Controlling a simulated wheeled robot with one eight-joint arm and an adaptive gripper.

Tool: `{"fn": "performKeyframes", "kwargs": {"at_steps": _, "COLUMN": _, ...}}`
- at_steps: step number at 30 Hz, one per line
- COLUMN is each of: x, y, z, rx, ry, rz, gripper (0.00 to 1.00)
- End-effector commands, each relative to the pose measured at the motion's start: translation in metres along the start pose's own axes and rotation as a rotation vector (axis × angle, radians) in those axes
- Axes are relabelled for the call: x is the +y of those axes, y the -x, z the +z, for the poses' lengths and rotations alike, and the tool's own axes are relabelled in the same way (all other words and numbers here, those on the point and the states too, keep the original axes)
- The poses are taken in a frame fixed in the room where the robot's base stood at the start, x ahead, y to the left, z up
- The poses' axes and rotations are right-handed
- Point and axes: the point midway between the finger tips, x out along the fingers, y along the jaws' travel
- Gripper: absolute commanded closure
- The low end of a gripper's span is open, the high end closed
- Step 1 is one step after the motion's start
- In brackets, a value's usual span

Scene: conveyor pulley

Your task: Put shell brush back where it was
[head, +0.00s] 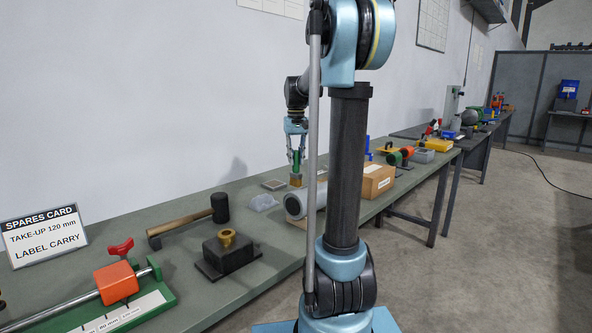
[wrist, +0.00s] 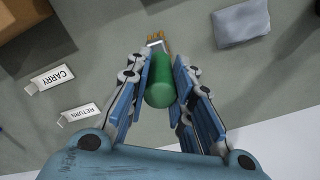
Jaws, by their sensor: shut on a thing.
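My gripper (head: 296,150) is over the far part of the bench, near the wall, pointing down. It is shut on the green handle of the shell brush (head: 297,161); the brush's tan lower end is beneath, close to the bench top. In the wrist view the green handle of the shell brush (wrist: 160,92) sits between the blue finger pads of my gripper (wrist: 162,80), with a metal piece and tan bristles beyond it. I cannot tell whether the bristles touch the bench.
CARRY (wrist: 52,77) and RETURN (wrist: 78,115) labels lie left of the brush. A grey pouch (wrist: 242,23) is at upper right, a brown box (wrist: 20,15) at upper left. The bench also holds a grey roller (head: 296,205), mallet (head: 185,225), black block (head: 230,257) and cardboard box (head: 377,182).

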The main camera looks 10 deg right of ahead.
Motion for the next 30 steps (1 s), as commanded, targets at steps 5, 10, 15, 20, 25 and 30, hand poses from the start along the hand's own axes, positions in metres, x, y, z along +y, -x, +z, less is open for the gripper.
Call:
{"fn": "performKeyframes", "kwargs": {"at_steps": 5, "x": -0.001, "y": -0.021, "z": -0.001, "rx": 0.0, "ry": 0.001, "rz": 0.0, "gripper": 1.0}}
{"fn": "performKeyframes", "kwargs": {"at_steps": 10, "x": -0.001, "y": -0.038, "z": 0.0, "rx": 0.0, "ry": 0.001, "rz": 0.0, "gripper": 1.0}}
{"fn": "performKeyframes", "kwargs": {"at_steps": 15, "x": -0.001, "y": -0.038, "z": 0.0, "rx": 0.0, "ry": 0.001, "rz": 0.0, "gripper": 1.0}}
{"fn": "performKeyframes", "kwargs": {"at_steps": 20, "x": -0.001, "y": -0.04, "z": 0.0, "rx": 0.0, "ry": 0.001, "rz": 0.0, "gripper": 1.0}}
{"fn": "performKeyframes", "kwargs": {"at_steps": 25, "x": -0.001, "y": -0.04, "z": 0.0, "rx": 0.0, "ry": 0.001, "rz": 0.0, "gripper": 0.59}}
{"fn": "performKeyframes", "kwargs": {"at_steps": 30, "x": 0.0, "y": -0.04, "z": 0.0, "rx": 0.0, "ry": 0.0, "rz": 0.0, "gripper": 0.59}}
